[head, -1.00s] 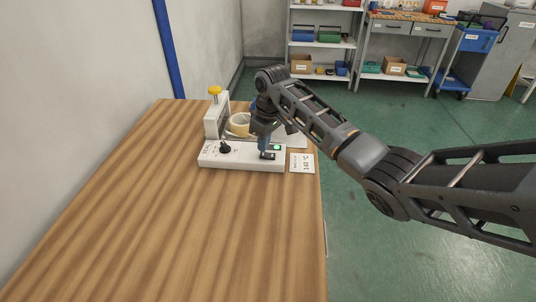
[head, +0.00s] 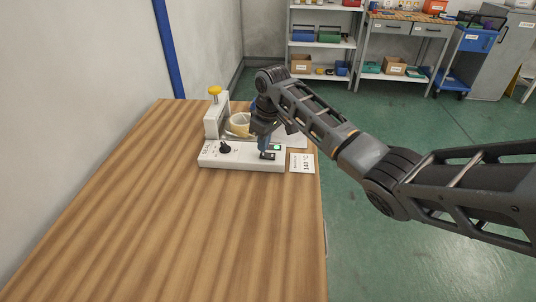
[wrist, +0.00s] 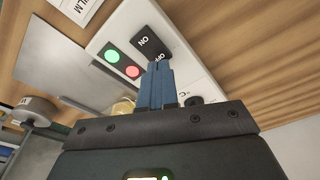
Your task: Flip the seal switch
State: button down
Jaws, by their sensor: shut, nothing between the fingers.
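The black rocker seal switch (wrist: 150,42) is on the white control panel (head: 240,162), marked ON at one end and OFF at the other. In the head view the switch (head: 268,156) is near the panel's right end. My gripper (wrist: 158,66) is shut and empty, its blue fingertips together at the OFF end of the switch. They look to be touching or just above it; I cannot tell which. A green lamp (wrist: 112,56) and a red lamp (wrist: 132,71) sit beside the switch. In the head view my gripper (head: 264,151) points down at the switch.
A black knob (head: 225,148) sits on the panel's left part. Behind it stand a white post with a yellow knob (head: 215,90) and a tape roll (head: 239,122). The wooden table (head: 190,220) is clear in front.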

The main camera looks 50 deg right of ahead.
jog(key=shift+f+b, duration=0.4)
jog(key=shift+f, duration=0.45)
dwell(0.6)
jog(key=shift+r, duration=0.1)
jog(key=shift+r+p, duration=3.25)
jog(key=shift+r, duration=0.2)
jog(key=shift+s, duration=0.1)
